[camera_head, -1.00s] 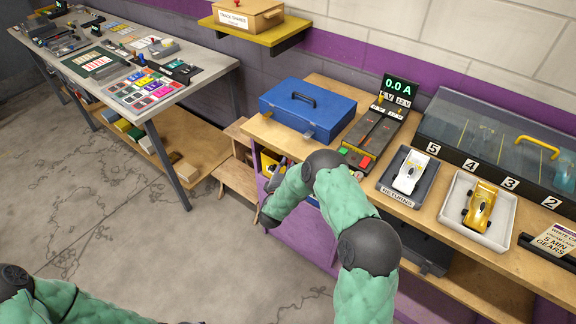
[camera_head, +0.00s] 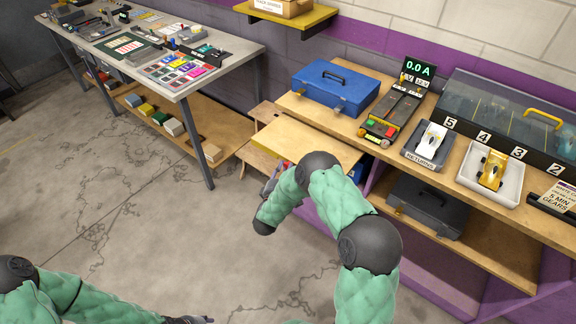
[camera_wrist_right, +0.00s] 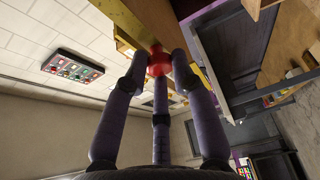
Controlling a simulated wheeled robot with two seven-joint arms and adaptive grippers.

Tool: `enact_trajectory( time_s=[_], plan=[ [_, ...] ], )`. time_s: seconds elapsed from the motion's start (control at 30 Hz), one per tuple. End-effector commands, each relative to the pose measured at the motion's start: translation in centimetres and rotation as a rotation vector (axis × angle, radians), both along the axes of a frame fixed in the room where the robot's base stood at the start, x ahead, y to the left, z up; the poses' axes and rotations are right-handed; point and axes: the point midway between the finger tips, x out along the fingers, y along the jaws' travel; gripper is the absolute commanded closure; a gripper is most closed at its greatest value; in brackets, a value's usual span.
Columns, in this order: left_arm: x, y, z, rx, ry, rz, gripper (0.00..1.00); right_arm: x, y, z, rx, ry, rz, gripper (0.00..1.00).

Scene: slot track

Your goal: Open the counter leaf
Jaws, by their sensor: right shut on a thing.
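The counter leaf (camera_head: 310,143) is a pale wooden panel at the left end of the counter (camera_head: 380,160). It sticks out from the counter's front edge and looks close to level, a little below the top. My right gripper (camera_head: 272,180) is at the leaf's outer side, partly hidden by my right forearm. In the right wrist view, its fingers (camera_wrist_right: 160,65) are shut around a red knob (camera_wrist_right: 158,58) on the wooden leaf edge (camera_wrist_right: 130,25). My left gripper (camera_head: 195,320) barely shows at the bottom edge; its jaws cannot be made out.
On the counter stand a blue toolbox (camera_head: 333,88), a power unit (camera_head: 398,105) and trays with a white car (camera_head: 430,140) and a yellow car (camera_head: 491,170). A grey case (camera_head: 428,205) sits on the shelf below. A workbench (camera_head: 150,50) stands at left; the floor between is clear.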

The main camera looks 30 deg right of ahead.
Motion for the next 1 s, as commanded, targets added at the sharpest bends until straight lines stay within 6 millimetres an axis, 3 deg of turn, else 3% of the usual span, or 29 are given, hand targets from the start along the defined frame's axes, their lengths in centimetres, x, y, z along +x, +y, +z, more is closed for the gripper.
enact_trajectory(
  time_s=[0.57,0.6,1.0],
  plan=[
    [-0.01,0.00,0.12,0.000,0.000,0.000,0.60,-0.61,0.71,-0.47,0.006,0.008,-0.004,1.00],
    [-0.01,0.00,0.12,0.000,0.000,0.000,0.60,-0.61,0.71,-0.48,0.006,0.008,-0.004,0.64],
    [0.01,-0.01,0.13,0.000,0.000,0.000,0.60,-0.80,1.14,-0.20,0.002,0.004,-0.001,0.64]
  ],
)
